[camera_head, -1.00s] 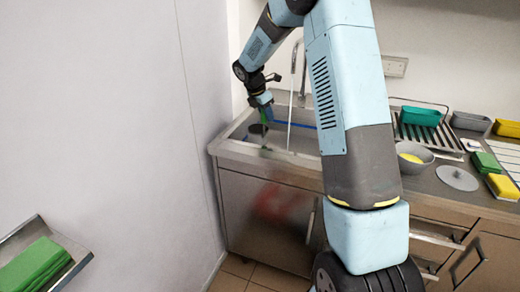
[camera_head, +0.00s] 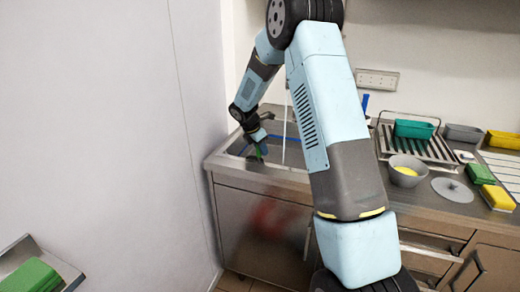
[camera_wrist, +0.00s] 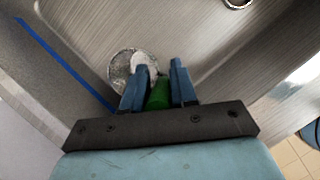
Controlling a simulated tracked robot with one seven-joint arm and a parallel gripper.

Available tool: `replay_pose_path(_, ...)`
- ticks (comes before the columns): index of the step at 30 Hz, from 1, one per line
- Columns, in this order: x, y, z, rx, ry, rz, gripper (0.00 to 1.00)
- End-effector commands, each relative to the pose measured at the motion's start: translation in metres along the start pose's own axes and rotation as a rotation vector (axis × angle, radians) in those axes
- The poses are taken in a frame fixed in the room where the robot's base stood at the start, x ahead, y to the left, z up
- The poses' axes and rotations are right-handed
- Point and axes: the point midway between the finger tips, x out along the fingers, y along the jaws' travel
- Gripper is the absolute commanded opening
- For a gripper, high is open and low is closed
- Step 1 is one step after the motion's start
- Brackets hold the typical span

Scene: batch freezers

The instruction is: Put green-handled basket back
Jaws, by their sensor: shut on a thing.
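My gripper (camera_head: 262,147) reaches down into the sink at the left end of the counter. In the wrist view its two blue fingers (camera_wrist: 160,88) are closed on a green handle (camera_wrist: 158,97). A round, silvery, mesh-like piece (camera_wrist: 122,66) shows just beyond the fingers, seemingly the basket, with a whitish patch beside it. The green handle also shows as a small patch in the head view (camera_head: 258,154). The fingers and the sink rim hide much of the basket, and I cannot tell whether it touches the sink floor.
A grey bowl (camera_head: 407,178), a drying rack (camera_head: 440,150) and sponges stand right. A wall is close at left.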

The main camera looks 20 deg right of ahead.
Motion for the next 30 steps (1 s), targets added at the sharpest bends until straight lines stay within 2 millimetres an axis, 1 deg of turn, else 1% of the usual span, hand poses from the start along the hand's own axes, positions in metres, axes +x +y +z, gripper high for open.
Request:
replay_pose_path(1,0.000,0.000,0.000,0.000,0.000,0.000,0.29)
replay_pose_path(6,0.000,0.000,0.000,0.000,0.000,0.000,0.45)
replay_pose_path(9,0.000,0.000,0.000,0.000,0.000,0.000,0.53)
replay_pose_path(16,-0.001,0.000,0.000,0.000,0.000,0.001,0.53)
replay_pose_path(19,-0.007,0.001,0.000,0.000,0.000,0.002,0.53)
replay_pose_path(23,-0.023,0.001,0.001,0.002,0.000,0.002,0.53)
replay_pose_path(30,-0.070,0.001,0.000,0.001,0.000,0.003,0.53)
